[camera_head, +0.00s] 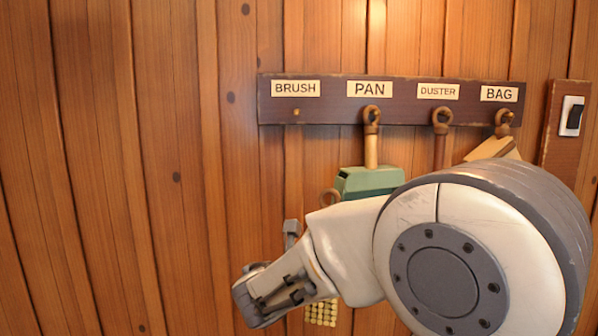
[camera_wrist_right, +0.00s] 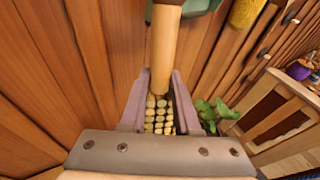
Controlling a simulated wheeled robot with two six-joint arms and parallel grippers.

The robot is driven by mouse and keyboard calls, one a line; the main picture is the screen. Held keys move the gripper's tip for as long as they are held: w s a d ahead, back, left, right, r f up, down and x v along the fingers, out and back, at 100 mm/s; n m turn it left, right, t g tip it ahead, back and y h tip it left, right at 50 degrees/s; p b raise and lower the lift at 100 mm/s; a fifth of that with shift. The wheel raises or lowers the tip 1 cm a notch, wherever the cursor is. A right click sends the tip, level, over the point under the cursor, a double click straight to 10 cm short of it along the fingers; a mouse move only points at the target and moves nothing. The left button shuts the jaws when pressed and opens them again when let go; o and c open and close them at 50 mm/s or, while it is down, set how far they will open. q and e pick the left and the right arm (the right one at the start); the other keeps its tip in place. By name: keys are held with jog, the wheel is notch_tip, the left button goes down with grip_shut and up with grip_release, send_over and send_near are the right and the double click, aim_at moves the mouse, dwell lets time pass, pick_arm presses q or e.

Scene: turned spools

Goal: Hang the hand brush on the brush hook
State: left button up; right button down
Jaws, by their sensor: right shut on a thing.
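The hand brush has a light wooden handle (camera_wrist_right: 166,45) and pale round bristle tufts. In the head view its bristle end (camera_head: 320,314) and the ring at its top (camera_head: 329,196) show, and my right arm hides the rest. My right gripper (camera_wrist_right: 161,76) is shut on the handle, below the rack and in front of the wall. The brush hook (camera_head: 296,112) is a small bare peg under the BRUSH label, at the rack's left end. The ring is below the peg, a little to its right, and apart from it. My left gripper is out of view.
On the dark rack (camera_head: 335,103), a green dustpan (camera_head: 366,180) hangs under PAN, a duster (camera_head: 440,150) under DUSTER and a bag (camera_head: 492,147) under BAG. A light switch (camera_head: 572,116) is at right. The wall left of the rack is clear.

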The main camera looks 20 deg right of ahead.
jog(key=w+a+r+n+t+y+p, duration=0.1)
jog(key=a+r+n+t+y+p, duration=0.15)
jog(key=r, duration=0.65)
jog(key=a+r+n+t+y+p, duration=0.1)
jog(key=a+r+t+p, duration=0.15)
jog(key=r, duration=0.75)
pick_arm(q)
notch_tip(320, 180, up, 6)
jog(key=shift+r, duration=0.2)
pick_arm(e)
jog(key=shift+t+h, duration=0.25)
jog(key=shift+t, duration=0.05)
jog(key=shift+w+d+f, duration=0.35)
jog(key=shift+w+d, duration=0.15)
jog(key=shift+w, duration=1.15)
jog(key=shift+w+d+f, duration=0.3)
jog(key=shift+w+d, duration=0.2)
jog(key=shift+w, duration=1.15)
jog(key=shift+w+d+f, duration=0.35)
jog(key=shift+w+d, duration=0.15)
jog(key=shift+w, duration=1.15)
jog(key=c, duration=0.6)
grip_release()
jog(key=shift+o, duration=0.2)
jog(key=shift+f, duration=0.1)
